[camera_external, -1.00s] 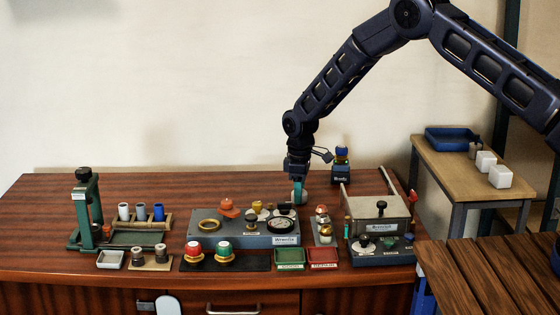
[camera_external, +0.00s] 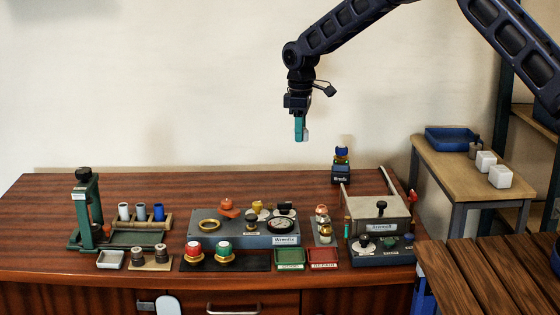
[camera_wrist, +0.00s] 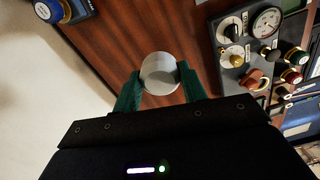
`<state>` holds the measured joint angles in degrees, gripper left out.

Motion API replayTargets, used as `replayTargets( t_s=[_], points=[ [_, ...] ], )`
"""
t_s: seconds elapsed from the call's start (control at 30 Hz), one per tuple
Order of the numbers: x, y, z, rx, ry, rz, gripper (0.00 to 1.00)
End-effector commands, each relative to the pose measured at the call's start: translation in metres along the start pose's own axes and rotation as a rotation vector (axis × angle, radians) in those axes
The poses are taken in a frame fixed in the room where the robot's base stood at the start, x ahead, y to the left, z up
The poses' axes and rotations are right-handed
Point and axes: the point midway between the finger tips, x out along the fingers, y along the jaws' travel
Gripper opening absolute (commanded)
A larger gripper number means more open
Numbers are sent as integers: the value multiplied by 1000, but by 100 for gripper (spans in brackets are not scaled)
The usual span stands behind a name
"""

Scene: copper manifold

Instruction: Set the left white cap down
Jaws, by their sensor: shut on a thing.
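My gripper (camera_external: 300,130) is raised well above the dark wooden bench (camera_external: 50,195), in front of the pale wall. In the wrist view the green fingers (camera_wrist: 158,82) are shut on the round white cap (camera_wrist: 159,70), one finger on each side of it. The cap looks like a plain pale grey-white disc from here. In the external view only a pale edge of it (camera_external: 306,134) shows beside the teal fingers. Nothing touches the cap from below.
The grey manifold block (camera_external: 225,237) with knobs and a gauge stands on the bench below. Green (camera_external: 290,257) and red (camera_external: 322,257) trays lie in front. The bench's back left is clear.

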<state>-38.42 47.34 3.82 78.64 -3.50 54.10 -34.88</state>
Motion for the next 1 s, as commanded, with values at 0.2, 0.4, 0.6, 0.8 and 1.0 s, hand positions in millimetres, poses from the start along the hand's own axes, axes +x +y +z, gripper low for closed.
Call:
replayTargets(
  t_s=[0.2,0.4,0.6,0.8,1.0],
  points=[
    [-13,-18,-8,-11,0,-1,20],
    [-15,-87,-31,-54,0,-3,20],
    [-17,-173,-50,-106,0,-2,20],
    [-18,-258,-58,-157,0,-2,20],
    [-19,-319,-57,-194,0,-1,20]
  ],
)
